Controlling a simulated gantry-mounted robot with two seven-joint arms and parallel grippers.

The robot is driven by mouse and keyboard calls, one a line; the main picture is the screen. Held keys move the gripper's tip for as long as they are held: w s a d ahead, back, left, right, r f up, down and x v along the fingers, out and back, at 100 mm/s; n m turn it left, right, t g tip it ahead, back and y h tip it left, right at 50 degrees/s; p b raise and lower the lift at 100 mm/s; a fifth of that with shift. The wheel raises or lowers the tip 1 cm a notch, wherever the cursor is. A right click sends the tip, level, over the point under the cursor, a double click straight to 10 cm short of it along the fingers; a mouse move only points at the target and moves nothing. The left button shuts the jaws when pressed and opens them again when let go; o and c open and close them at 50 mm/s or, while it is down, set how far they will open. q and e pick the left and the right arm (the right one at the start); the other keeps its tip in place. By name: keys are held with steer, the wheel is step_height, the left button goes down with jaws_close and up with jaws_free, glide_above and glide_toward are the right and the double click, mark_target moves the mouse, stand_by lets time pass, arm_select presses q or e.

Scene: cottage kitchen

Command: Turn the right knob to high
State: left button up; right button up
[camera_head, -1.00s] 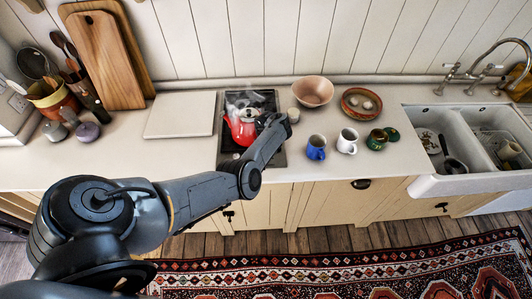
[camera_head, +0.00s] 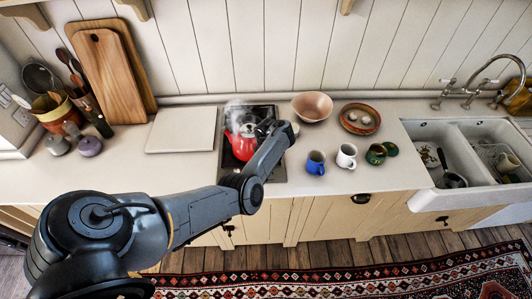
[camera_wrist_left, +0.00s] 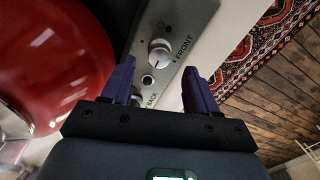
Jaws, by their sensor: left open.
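In the left wrist view, a silver control panel (camera_wrist_left: 182,18) carries a pale round knob (camera_wrist_left: 161,50) beside the word FRONT. A small dark round part (camera_wrist_left: 147,79) sits below it, near the word BACK. A second pale knob is mostly hidden by my finger there. My left gripper (camera_wrist_left: 158,66) is open and empty, its purple fingers reaching over the panel with the FRONT knob just beyond them. I cannot tell whether they touch anything. In the head view, my arm hides the gripper and the knobs at the black hob (camera_head: 263,112). My right gripper is not in view.
A red kettle (camera_head: 242,147) stands steaming on the hob; it is close beside my gripper in the wrist view (camera_wrist_left: 50,60). A blue mug (camera_head: 316,164), a white mug (camera_head: 347,156) and a green mug (camera_head: 376,154) stand to the right. A white board (camera_head: 182,130) lies left.

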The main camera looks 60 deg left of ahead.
arm_select(q)
step_height(320, 180, up, 6)
steer(key=p, duration=0.2)
steer(key=shift+r, duration=0.2)
steer(key=shift+a, duration=0.1)
steer(key=s+a+r+m+t+y+p, duration=0.1)
steer(key=s+a+r+m+y, duration=0.2)
steer(key=m, duration=0.4)
steer(key=s+d+r+m+t+h+p, duration=0.1)
steer(key=s+d+r+m, duration=0.2)
steer(key=d+m, duration=0.6)
steer(key=s+d+r+m+h+p, duration=0.1)
steer(key=s+d+r+m, duration=0.2)
steer(key=s+d+m, duration=0.5)
steer(key=s+d+r+m+t+h+p, duration=0.1)
steer(key=s+d+r+m, duration=0.2)
steer(key=s+d+m, duration=0.3)
steer(key=d+m, duration=0.5)
steer(key=d, duration=0.8)
steer(key=shift+d+r+m+t, duration=0.15)
steer(key=shift+r+m+t, duration=0.15)
